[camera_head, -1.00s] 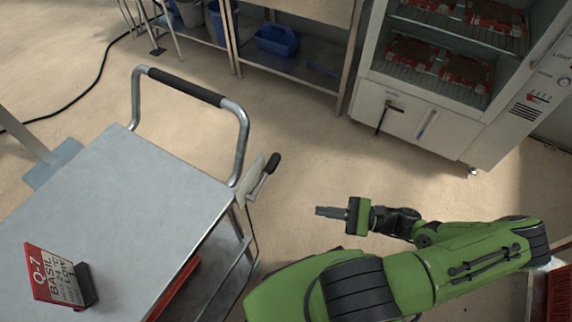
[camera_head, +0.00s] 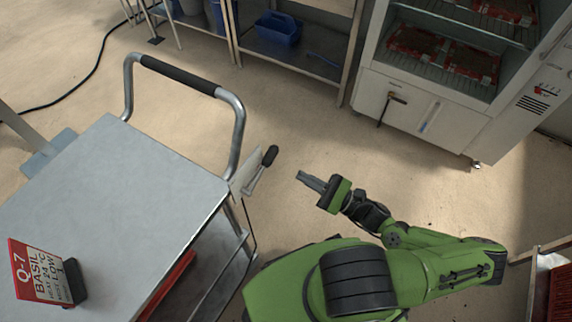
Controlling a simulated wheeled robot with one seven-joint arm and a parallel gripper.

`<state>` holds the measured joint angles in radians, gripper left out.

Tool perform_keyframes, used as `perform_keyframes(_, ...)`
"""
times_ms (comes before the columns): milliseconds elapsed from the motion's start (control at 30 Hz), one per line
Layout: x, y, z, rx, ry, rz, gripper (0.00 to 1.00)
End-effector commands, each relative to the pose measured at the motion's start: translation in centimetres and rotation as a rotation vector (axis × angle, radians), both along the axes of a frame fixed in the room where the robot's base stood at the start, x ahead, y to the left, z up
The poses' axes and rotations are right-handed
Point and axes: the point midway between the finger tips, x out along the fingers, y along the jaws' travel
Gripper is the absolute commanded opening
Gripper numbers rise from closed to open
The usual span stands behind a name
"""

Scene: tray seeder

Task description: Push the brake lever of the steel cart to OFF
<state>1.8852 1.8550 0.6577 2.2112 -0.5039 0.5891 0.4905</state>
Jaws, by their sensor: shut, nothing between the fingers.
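The steel cart (camera_head: 125,185) stands at the left, with a tubular push handle (camera_head: 128,95) and a dark grip. Its brake lever (camera_head: 269,157) is a black-knobbed metal arm beside a pale plate (camera_head: 244,170) at the cart's right corner. The knob points up and to the right. Any markings on the plate cannot be read. My gripper (camera_head: 301,176) is shut and empty, to the right of the lever and slightly lower in the picture. Its fingers point left toward the lever, with a visible gap between them.
A red and white sign (camera_head: 35,272) stands on the cart top. A cabinet (camera_head: 420,110) with shelves of red trays is at the back right. A rack (camera_head: 290,65) with a blue basket (camera_head: 278,29) stands behind. Open floor lies between cart and cabinet.

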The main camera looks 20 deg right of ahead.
Motion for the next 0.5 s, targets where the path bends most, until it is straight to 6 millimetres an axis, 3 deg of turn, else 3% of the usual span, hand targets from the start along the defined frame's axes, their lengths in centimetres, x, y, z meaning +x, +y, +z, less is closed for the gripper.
perform_keyframes(167,2.7,2.7,1.1,0.004,-0.002,0.006,0.0)
perform_keyframes(300,3.1,3.8,3.3,0.001,-0.002,0.002,0.0)
perform_keyframes(500,3.3,4.5,4.4,-0.002,0.0,0.0,0.0)
